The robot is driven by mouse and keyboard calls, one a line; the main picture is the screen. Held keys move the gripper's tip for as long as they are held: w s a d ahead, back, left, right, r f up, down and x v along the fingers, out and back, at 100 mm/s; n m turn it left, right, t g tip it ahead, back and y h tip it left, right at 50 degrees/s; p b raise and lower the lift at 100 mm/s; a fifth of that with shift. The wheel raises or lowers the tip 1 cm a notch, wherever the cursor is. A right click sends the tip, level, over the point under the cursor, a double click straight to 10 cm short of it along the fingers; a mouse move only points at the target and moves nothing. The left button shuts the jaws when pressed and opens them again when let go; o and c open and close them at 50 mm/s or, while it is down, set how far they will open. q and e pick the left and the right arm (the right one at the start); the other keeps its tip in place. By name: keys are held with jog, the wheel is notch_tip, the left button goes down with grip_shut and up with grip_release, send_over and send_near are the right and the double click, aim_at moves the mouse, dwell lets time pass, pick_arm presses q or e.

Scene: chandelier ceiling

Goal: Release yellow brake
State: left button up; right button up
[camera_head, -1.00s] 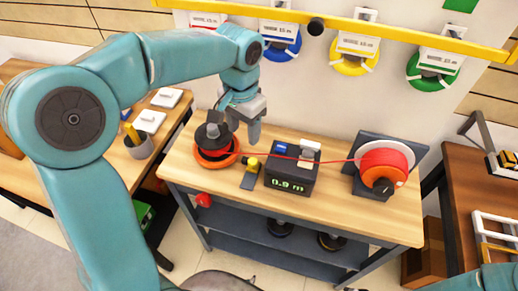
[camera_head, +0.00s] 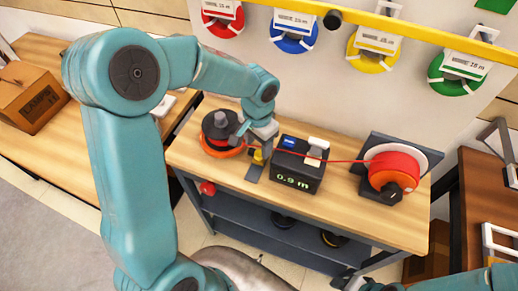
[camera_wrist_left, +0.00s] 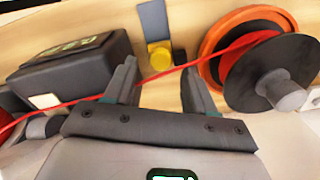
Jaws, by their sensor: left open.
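The yellow brake knob (camera_head: 258,157) sits on a dark base plate on the workbench, between the orange reel and the meter box. It also shows in the left wrist view (camera_wrist_left: 159,55). My left gripper (camera_head: 261,144) is low over the knob and hides part of it in the head view. In the left wrist view its open fingers (camera_wrist_left: 161,76) point at the knob, one on each side of its line. The knob lies just beyond the fingertips, and contact cannot be told. A red cord (camera_wrist_left: 158,79) crosses between the fingers. My right gripper is out of view.
The orange reel with a black hub (camera_head: 218,138) stands left of the knob. The meter box (camera_head: 298,168) reads 0.9 m at its right. A red spool (camera_head: 392,172) stands further right, joined by the cord. Coloured coils hang on the wall behind.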

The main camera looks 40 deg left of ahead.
aim_at(258, 155)
pick_arm(q)
notch_tip(258, 155, down, 4)
jog(key=shift+a+r, duration=0.1)
jog(key=shift+w+f, duration=0.1)
jog(key=shift+f, duration=0.15)
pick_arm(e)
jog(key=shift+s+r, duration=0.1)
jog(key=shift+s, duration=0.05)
